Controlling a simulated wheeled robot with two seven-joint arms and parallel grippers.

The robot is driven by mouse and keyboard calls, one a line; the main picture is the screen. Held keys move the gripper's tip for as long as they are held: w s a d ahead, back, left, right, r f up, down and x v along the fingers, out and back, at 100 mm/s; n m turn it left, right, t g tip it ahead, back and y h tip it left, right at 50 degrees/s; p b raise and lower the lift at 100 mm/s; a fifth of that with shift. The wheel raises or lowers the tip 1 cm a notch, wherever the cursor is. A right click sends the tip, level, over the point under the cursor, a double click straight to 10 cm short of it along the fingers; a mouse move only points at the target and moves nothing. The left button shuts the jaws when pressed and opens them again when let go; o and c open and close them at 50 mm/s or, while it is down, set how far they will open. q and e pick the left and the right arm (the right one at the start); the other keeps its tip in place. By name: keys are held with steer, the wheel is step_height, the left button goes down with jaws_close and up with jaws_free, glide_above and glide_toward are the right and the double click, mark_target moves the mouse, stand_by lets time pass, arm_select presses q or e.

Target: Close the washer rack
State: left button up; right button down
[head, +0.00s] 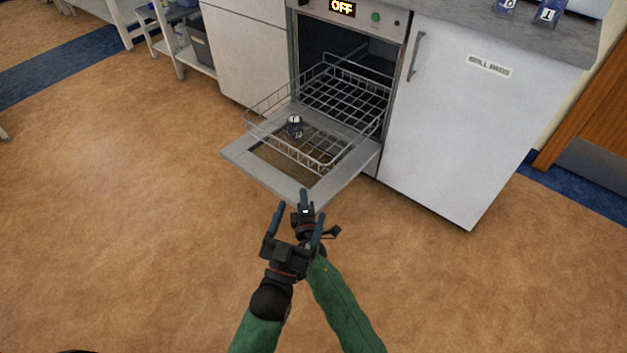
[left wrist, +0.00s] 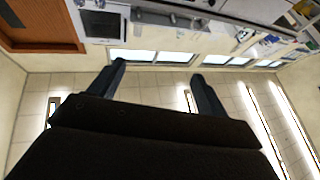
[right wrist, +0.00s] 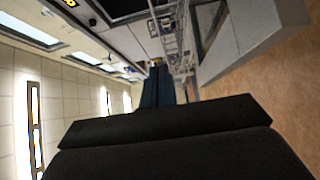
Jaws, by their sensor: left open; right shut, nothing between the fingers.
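The washer rack (head: 345,97) is a silver wire basket pulled partly out of the washer (head: 345,45), over its lowered door (head: 255,165). A small dark labelled container (head: 294,126) sits in the front left part of the rack. My left gripper (head: 297,224) is open and empty, in front of the door; its two fingers also show apart in the left wrist view (left wrist: 160,82). My right gripper (head: 306,198) is shut and empty, close to the door's front edge, partly hidden by the left one. The rack also shows edge-on in the right wrist view (right wrist: 168,40).
A white cabinet (head: 455,130) labelled on its front stands right of the washer, with a grey countertop (head: 560,40) above. Another white cabinet (head: 245,50) and a low shelf (head: 180,50) stand to the left. The brown floor around the door is clear.

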glide_toward(308, 157)
steer(key=w+a, duration=0.3)
steer(key=a, duration=0.1)
steer(key=shift+w+d+r, duration=0.1)
steer(key=shift+w+d, duration=1)
steer(key=shift+d, duration=0.05)
arm_select(q)
steer(key=shift+g, duration=0.8)
steer(key=f, duration=0.4)
steer(key=shift+w+d+f, duration=0.15)
steer(key=shift+w+f, duration=0.05)
steer(key=shift+f, duration=0.05)
arm_select(e)
steer(key=shift+w+d, duration=0.25)
steer(key=shift+w, duration=0.1)
arm_select(q)
steer(key=shift+r, duration=0.1)
arm_select(e)
steer(key=shift+w, duration=0.1)
